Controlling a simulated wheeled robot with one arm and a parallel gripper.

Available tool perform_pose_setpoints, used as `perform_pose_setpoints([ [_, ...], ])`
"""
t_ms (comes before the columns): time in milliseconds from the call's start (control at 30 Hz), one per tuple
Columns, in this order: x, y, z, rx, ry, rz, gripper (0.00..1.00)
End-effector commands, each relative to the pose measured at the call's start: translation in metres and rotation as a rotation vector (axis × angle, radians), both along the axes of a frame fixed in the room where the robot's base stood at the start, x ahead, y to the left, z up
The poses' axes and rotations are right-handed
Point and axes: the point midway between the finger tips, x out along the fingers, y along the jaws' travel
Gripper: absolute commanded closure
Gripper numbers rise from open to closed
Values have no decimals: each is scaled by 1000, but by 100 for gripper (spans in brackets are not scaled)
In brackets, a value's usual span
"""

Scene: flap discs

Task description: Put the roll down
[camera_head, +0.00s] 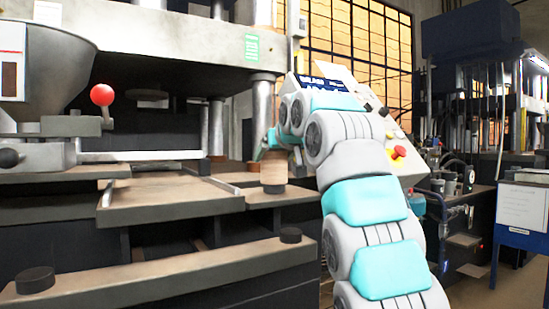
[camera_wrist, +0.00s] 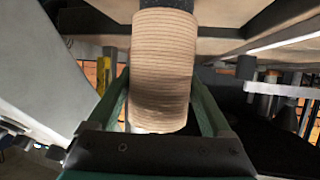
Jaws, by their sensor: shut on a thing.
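The roll (camera_head: 273,172) is a tan, ribbed cylinder with a dark end. In the head view it is upright at the front right part of the press bed, with its dark end down. I cannot tell whether that end touches the bed. In the wrist view the roll (camera_wrist: 163,60) fills the space between the two dark green fingers of my gripper (camera_wrist: 163,92), which is shut on it. In the head view my gripper (camera_head: 272,142) is at the roll's upper part, mostly hidden by my wrist.
The press bed (camera_head: 165,203) has raised plates and a front rail (camera_head: 170,270) with dark round knobs. A thick metal column (camera_head: 262,110) stands behind the roll. A control panel with a red button (camera_head: 399,152) is just right of my arm.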

Motion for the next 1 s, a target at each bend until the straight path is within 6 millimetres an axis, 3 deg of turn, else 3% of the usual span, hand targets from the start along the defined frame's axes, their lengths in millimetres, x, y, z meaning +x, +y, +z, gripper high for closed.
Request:
perform_pose_setpoints([
  [67,-1,0,-2,1,-2,0,100],
  [100,0,0,-1,1,-2,0,14],
  [200,-1,0,-1,1,-2,0,3],
  [667,-4,-1,3,1,-2,0,0],
  [1000,-43,-16,19,3,-4,0,0],
])
